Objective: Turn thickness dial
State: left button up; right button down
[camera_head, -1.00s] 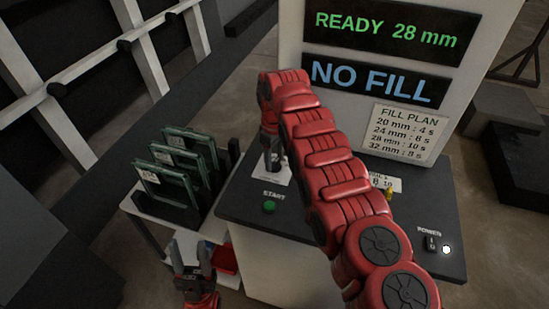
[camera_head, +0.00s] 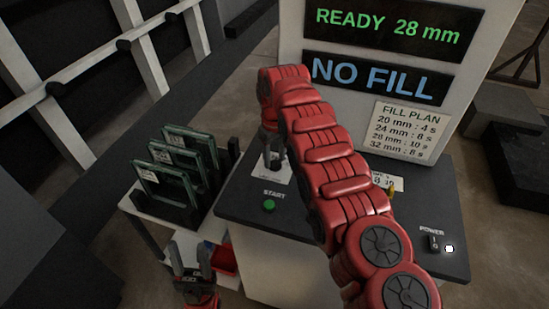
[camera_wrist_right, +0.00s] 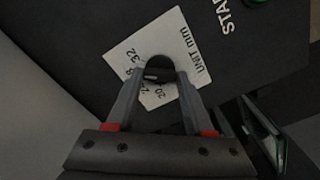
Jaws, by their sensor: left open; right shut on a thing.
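The thickness dial (camera_wrist_right: 158,68) is a dark round knob on a white scale plate (camera_wrist_right: 122,50) marked in mm, with 20 and 32 readable, in the right wrist view. My right gripper (camera_wrist_right: 157,76) is shut on the dial, one finger on each side. In the head view my right gripper (camera_head: 272,158) points down at the plate, and the knob is hidden. The display (camera_head: 388,27) reads READY 28 mm. My left gripper (camera_head: 189,262) is open and empty, low in front of the rack, left of the machine.
The console (camera_head: 300,219) has a green START button (camera_head: 269,205) near the dial and a POWER switch (camera_head: 434,243) at right. Glass panes (camera_head: 165,182) stand in a rack at left. A second display (camera_head: 380,78) reads NO FILL above a fill plan sheet (camera_head: 405,131).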

jog(key=shift+m, duration=2.3)
jog(key=shift+c, duration=1.4)
grip_release()
